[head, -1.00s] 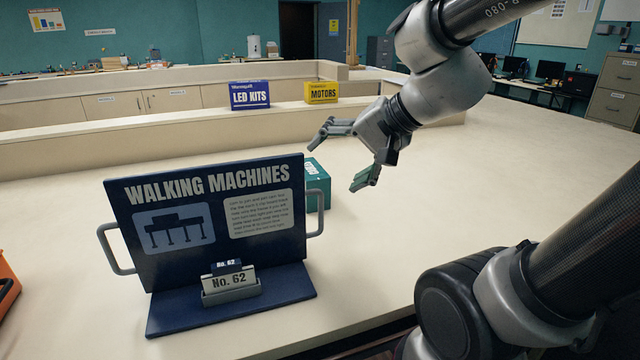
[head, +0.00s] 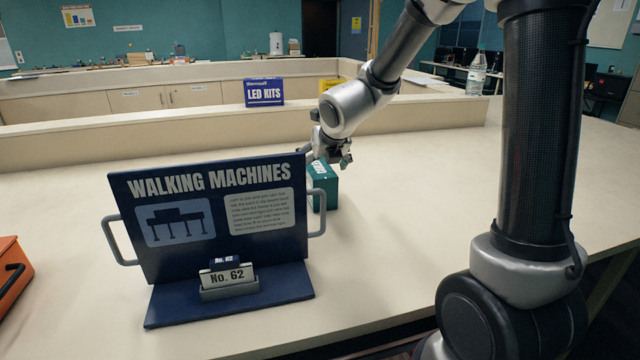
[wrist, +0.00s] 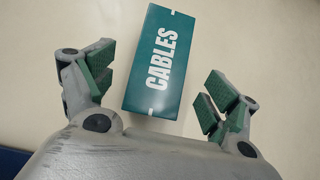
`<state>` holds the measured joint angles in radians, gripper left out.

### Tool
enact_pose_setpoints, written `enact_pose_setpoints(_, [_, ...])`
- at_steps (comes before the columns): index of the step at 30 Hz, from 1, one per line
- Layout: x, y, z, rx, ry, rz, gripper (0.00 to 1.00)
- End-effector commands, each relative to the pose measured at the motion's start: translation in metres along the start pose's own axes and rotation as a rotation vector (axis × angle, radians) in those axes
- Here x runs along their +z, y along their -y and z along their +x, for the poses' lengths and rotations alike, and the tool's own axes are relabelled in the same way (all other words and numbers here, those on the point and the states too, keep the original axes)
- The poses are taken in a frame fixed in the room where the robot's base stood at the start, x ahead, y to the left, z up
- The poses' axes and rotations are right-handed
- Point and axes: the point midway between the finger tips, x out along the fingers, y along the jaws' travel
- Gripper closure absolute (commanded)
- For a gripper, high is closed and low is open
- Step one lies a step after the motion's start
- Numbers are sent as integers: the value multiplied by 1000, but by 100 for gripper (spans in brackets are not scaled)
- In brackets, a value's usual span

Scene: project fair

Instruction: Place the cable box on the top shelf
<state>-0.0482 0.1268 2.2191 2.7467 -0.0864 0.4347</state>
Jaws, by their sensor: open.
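The cable box is a teal box (head: 325,186) on the cream counter, partly hidden behind the right side of the Walking Machines sign in the head view. In the wrist view the cable box (wrist: 159,62) shows its top, marked CABLES, ahead of and between my open fingers. My gripper (head: 332,158) is just above and behind the box in the head view. In the wrist view my gripper (wrist: 155,85) is open with its green pads either side of the box, with gaps on both sides. I see no clear contact.
The blue Walking Machines sign (head: 222,215), with handles and a No. 62 card (head: 228,277), stands close left of the box. A raised ledge behind holds an LED KITS box (head: 264,92), a yellow box (head: 330,86) and a bottle (head: 476,75). An orange case (head: 12,275) sits far left.

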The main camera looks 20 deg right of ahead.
Motion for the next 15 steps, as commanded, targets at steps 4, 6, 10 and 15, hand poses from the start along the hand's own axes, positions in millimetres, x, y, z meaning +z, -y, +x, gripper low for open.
enact_pose_setpoints(4, [0, 0, 12, 1, 1, -3, 12])
enact_pose_setpoints(6, [0, 0, 19, 1, 1, -4, 12])
enact_pose_setpoints(10, [0, 0, 38, 1, 1, -7, 12])
enact_pose_setpoints(15, [1, 0, 56, 2, 3, -7, 12])
